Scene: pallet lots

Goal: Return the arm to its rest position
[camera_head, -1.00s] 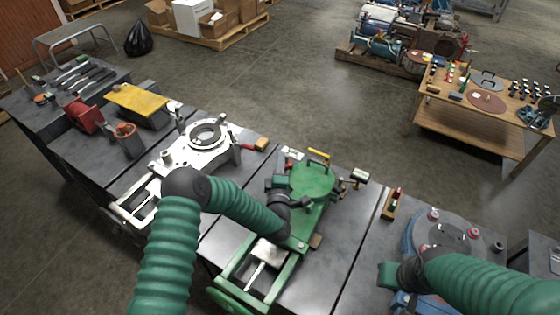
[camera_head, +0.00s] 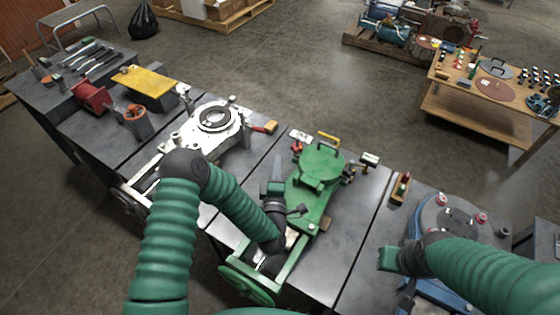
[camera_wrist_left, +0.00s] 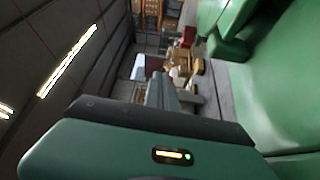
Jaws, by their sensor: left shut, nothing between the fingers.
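My left arm (camera_head: 165,240), in green ribbed sleeves with black joints, comes in from the bottom left in the head view. It bends at a black elbow (camera_head: 187,167) and slopes down to the right. Its wrist turns upward, and my left gripper (camera_head: 272,189) is shut and empty in front of the green machine (camera_head: 318,168). I cannot tell whether it touches the machine. My right arm (camera_head: 485,270) comes in from the right. Its gripper (camera_head: 388,259) shows only in part, over the bench by the blue machine.
A white machine (camera_head: 208,128) stands left of the green one, and a blue-based machine (camera_head: 417,232) stands right. A small wooden block with a red-topped item (camera_head: 400,188) lies between. A yellow-topped box (camera_head: 147,82) is farther left. Open floor (camera_head: 290,75) lies beyond the benches.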

